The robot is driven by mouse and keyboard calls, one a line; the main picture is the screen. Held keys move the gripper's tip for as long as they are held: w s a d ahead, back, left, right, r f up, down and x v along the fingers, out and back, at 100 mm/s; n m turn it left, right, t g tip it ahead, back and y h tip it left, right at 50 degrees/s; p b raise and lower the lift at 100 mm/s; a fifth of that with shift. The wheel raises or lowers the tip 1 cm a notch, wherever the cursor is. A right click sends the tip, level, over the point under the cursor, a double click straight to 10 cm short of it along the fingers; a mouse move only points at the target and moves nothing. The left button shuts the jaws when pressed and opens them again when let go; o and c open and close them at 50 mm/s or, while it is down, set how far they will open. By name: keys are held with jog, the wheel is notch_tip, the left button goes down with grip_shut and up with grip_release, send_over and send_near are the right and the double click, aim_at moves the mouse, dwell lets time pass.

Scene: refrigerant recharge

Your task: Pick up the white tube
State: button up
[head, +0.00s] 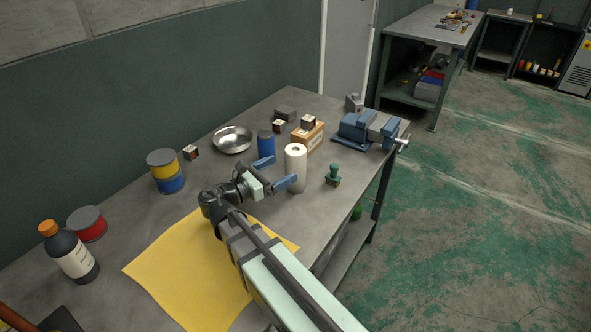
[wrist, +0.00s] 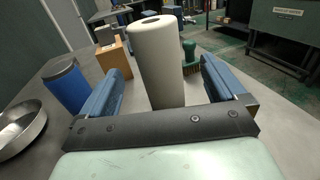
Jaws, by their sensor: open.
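The white tube (head: 296,169) stands upright on the grey workbench (head: 112,237), near its right edge. In the wrist view the white tube (wrist: 156,62) rises just beyond and between my blue fingers. My gripper (head: 277,172) is open, with one finger on each side of the line to the tube; it also shows in the wrist view (wrist: 165,88). The fingers look apart from the tube, and nothing is held. The lower end of the tube is partly hidden by my gripper in the wrist view.
A wooden box (head: 308,138) and blue vise (head: 366,131) are behind. A metal bowl (head: 232,140), yellow sheet (head: 190,262) and dark bottle (head: 70,254) lie further left.

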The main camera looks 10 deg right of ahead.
aim_at(288, 166)
jog(key=shift+x, duration=1.75)
jog(key=shift+f+x, duration=0.15)
jog(key=shift+x, duration=0.8)
jog(key=shift+f+x, duration=0.2)
jog(key=shift+x, duration=0.75)
jog(key=shift+w+d, duration=0.45)
jog(key=shift+d, duration=0.1)
jog(key=shift+c, duration=0.4)
jog(key=c, duration=1)
jog(key=shift+c, duration=0.4)
jog(key=shift+r, duration=0.1)
